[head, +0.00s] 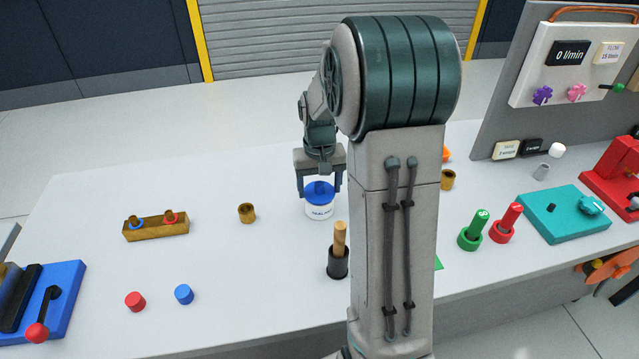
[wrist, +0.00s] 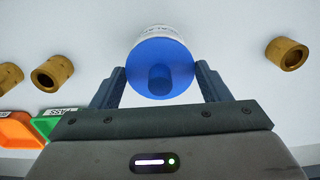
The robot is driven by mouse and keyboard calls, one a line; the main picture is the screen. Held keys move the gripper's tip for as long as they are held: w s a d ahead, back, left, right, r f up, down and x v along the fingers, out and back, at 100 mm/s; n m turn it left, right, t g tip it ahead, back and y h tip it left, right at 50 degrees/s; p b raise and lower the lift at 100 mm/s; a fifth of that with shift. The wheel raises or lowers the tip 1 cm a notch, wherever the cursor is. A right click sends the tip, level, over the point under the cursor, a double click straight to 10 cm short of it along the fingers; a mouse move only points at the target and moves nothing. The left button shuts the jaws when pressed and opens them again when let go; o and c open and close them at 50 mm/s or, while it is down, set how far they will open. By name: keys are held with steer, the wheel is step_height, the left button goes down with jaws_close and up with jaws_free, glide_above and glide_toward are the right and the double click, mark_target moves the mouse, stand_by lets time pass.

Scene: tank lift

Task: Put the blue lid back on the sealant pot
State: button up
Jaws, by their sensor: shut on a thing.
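The white sealant pot (head: 319,210) stands on the table near the middle in the head view, its label partly readable.
A brown-handled tool in a black holder (head: 338,258) stands just in front of the pot. A brass ring (head: 246,213) is to the left, beside a brass block (head: 156,226). The table's left back is clear.

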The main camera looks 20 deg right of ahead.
mark_target(320, 185)
steer(key=shift+f, duration=0.35)
steer(key=o, duration=0.9)
steer(key=shift+o, duration=0.2)
steer(key=shift+r, duration=0.5)
step_height(320, 185, up, 12)
steer(key=shift+s+f, duration=0.15)
